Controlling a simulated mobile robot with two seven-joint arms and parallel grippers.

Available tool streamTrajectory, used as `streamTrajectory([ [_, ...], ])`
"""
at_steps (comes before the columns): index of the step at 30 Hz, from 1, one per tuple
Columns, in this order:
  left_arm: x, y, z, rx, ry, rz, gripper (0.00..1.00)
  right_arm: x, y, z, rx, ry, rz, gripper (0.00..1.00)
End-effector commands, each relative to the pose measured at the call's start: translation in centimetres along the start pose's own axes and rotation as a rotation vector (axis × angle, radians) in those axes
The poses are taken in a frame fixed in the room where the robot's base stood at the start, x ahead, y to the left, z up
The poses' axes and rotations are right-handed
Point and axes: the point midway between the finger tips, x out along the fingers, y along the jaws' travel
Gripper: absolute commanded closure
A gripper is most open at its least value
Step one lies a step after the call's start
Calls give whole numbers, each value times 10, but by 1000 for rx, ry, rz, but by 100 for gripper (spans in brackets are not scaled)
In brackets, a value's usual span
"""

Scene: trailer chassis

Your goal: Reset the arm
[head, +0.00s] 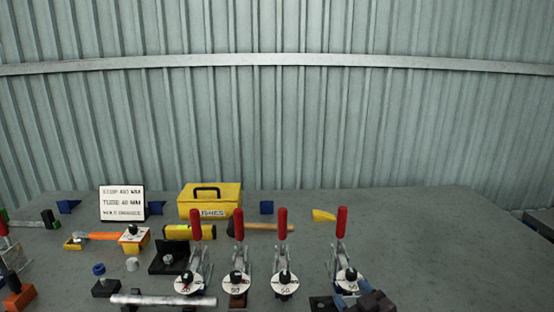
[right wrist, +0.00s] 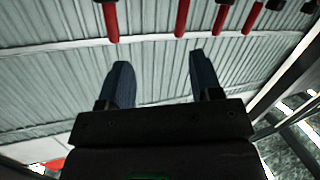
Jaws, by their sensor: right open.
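My right gripper (head: 375,300) shows as a dark shape at the bottom edge of the head view, close to the rightmost toggle clamp (head: 342,222). In the right wrist view its two dark blue fingers stand apart with nothing between them, so the right gripper (right wrist: 161,75) is open and empty. The rest of the right arm is out of the head view. My left gripper is not in view.
Several red-handled toggle clamps stand along the front of the grey table (head: 440,240). A yellow toolbox (head: 210,198), a white sign (head: 122,203), a hammer (head: 262,227) and a metal tube (head: 163,300) are left of centre. The table's right side is clear.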

Motion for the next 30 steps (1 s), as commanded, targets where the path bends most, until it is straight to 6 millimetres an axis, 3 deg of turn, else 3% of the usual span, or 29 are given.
streamTrajectory([
  [1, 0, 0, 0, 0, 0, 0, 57, -16, 0, 17, 31, -18, 23, 41],
  [11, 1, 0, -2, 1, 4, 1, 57, -120, -2, 120, 143, -199, 170, 41],
  [18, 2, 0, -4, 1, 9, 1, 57, -206, -23, 192, 238, -385, 237, 41],
  [24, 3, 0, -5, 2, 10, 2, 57, -249, -41, 221, 274, -476, 248, 41],
  [30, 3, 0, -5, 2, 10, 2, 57, -257, -44, 226, 277, -494, 248, 41],
])
